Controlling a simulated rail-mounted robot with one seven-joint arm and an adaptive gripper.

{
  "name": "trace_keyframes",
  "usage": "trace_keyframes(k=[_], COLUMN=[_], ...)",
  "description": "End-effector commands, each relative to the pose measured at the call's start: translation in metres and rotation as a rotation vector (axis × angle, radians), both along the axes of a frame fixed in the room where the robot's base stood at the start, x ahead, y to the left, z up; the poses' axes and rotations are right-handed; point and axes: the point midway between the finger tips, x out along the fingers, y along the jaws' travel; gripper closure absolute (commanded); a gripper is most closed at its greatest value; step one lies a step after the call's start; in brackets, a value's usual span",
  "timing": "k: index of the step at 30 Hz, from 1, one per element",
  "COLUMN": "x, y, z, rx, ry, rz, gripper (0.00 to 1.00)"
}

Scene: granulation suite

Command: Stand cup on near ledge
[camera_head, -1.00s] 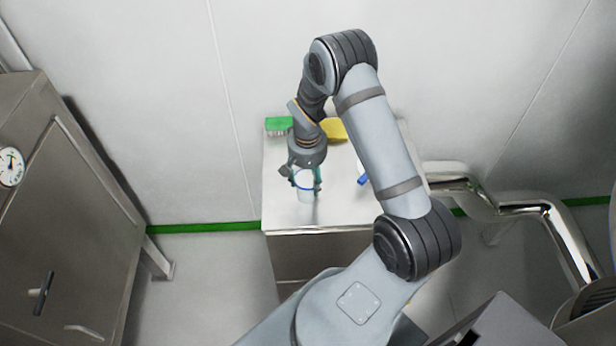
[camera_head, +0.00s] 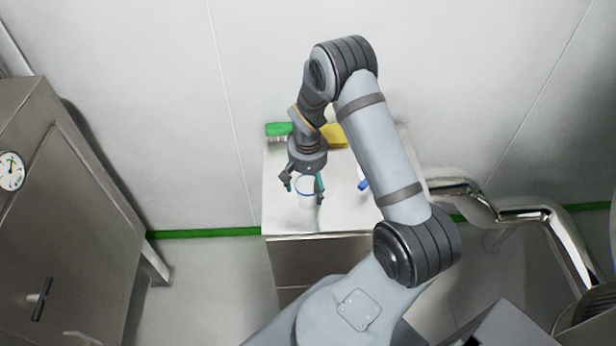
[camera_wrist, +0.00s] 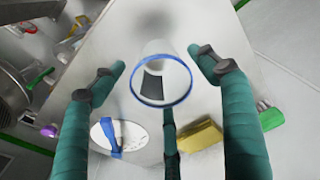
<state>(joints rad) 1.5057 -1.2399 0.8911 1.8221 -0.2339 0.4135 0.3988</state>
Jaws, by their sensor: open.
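The cup (camera_head: 308,196) is white and translucent with a blue rim. It stands upright on the steel cabinet top (camera_head: 345,215), near the front edge. In the wrist view the cup (camera_wrist: 162,80) shows from above its rim, between the spread fingers. My gripper (camera_head: 306,188) is open around the cup, with a green-wrapped finger on each side. In the wrist view my gripper (camera_wrist: 160,75) shows gaps between its fingertips and the cup. No separate ledge can be made out; the cabinet's front edge lies just nearer than the cup.
A green brush (camera_head: 278,129) and a yellow block (camera_head: 333,134) lie at the back of the top. A white round item with a blue part (camera_wrist: 120,134) lies beside the cup. Shiny pipes (camera_head: 500,208) run at right; a steel cabinet (camera_head: 75,210) stands at left.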

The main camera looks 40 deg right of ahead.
Motion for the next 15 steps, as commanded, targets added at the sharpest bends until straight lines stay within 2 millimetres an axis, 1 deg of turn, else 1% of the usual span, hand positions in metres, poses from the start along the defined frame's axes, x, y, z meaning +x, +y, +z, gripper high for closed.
trace_keyframes(k=[5, 12, 15], x=[0.001, -0.002, -0.004], y=[0.001, 0.004, 0.006], z=[0.024, 0.075, 0.093], rx=[-0.001, -0.003, -0.001], ry=[-0.005, -0.007, -0.005], rz=[-0.001, 0.0, 0.0], gripper=[0.26, 0.26, 0.26])
